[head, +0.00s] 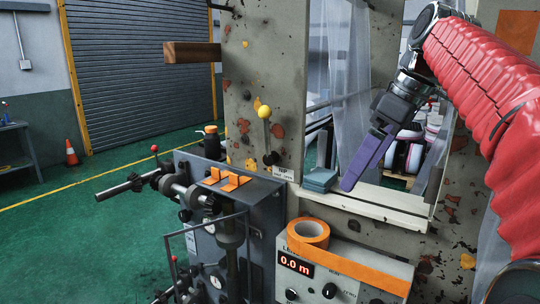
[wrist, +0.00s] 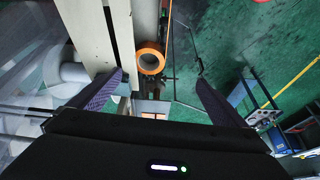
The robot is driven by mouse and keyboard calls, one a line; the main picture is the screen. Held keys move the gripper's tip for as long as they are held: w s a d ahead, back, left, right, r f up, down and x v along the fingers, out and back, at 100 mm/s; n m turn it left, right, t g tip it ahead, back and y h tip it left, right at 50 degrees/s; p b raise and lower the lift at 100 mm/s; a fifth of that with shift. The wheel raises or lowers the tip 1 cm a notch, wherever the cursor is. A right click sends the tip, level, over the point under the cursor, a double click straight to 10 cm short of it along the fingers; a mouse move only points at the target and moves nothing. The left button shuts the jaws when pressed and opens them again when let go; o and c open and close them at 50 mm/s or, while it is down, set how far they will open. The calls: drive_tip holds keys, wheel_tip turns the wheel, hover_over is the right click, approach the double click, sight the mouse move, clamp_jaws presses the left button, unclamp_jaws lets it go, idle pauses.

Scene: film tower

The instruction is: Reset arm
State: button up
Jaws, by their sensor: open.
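My gripper (head: 368,160) is in the head view at the end of my red-sleeved arm, in front of the window opening in the spotted wall. Its purple finger points down and left. In the wrist view my gripper (wrist: 158,90) shows two purple fingers spread wide apart with nothing held between them. A roll of orange tape (head: 308,233) sits on the grey box with the 0.0 m display (head: 296,265), below my gripper. The tape roll also shows in the wrist view (wrist: 151,46), beyond the fingertips.
A machine panel with orange clips (head: 228,180) and protruding shafts stands left of the display box. A yellow-knobbed lever (head: 265,112) is on the wall. A wooden beam (head: 192,53) juts left. Green floor at left is mostly clear, with a cone (head: 71,153).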

drive_tip(key=s+a+f+m+t+h, duration=0.1)
drive_tip(key=s+f+m, duration=0.4)
drive_tip(key=s+f, duration=0.5)
drive_tip(key=s+a+f+m+t+h, duration=0.1)
drive_tip(key=s+f+m, duration=0.4)
drive_tip(key=s+f, duration=0.5)
wheel_tip(320, 180, down, 7)
drive_tip(key=shift+a+r+t+h, duration=0.1)
drive_tip(key=shift+a+t+h, duration=0.3)
drive_tip(key=shift+h, duration=0.3)
